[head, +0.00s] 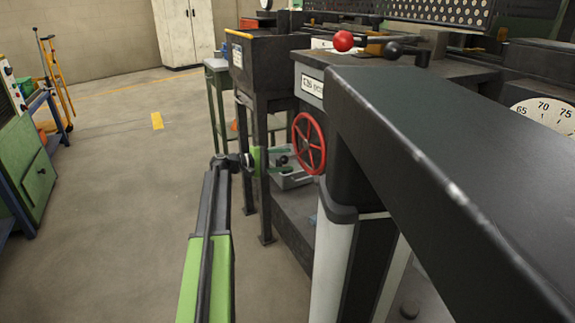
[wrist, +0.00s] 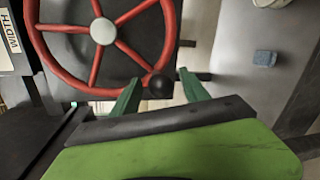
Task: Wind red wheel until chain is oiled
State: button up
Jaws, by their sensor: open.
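The red wheel (head: 310,144) is a spoked handwheel on the side of a dark machine in the head view. In the wrist view the red wheel (wrist: 103,31) fills the upper left, with a pale hub. A black knob (wrist: 160,85) sits at its lower right rim. My gripper (wrist: 160,88) is open, with one green finger on each side of the knob. Contact between fingers and knob cannot be told. In the head view my gripper (head: 281,164) is small, just left of the wheel. No chain can be made out.
A grey tray (head: 292,181) is below the wheel. A lever with a red ball (head: 344,41) stands on the machine top. A green cabinet (head: 28,172) is at the left. The floor between is clear. A small blue block (wrist: 264,58) lies right of the wheel.

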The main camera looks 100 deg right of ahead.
jog(key=p+v, duration=0.2)
jog(key=v, duration=1.4)
jog(key=shift+a, duration=0.15)
jog(key=shift+w, duration=0.15)
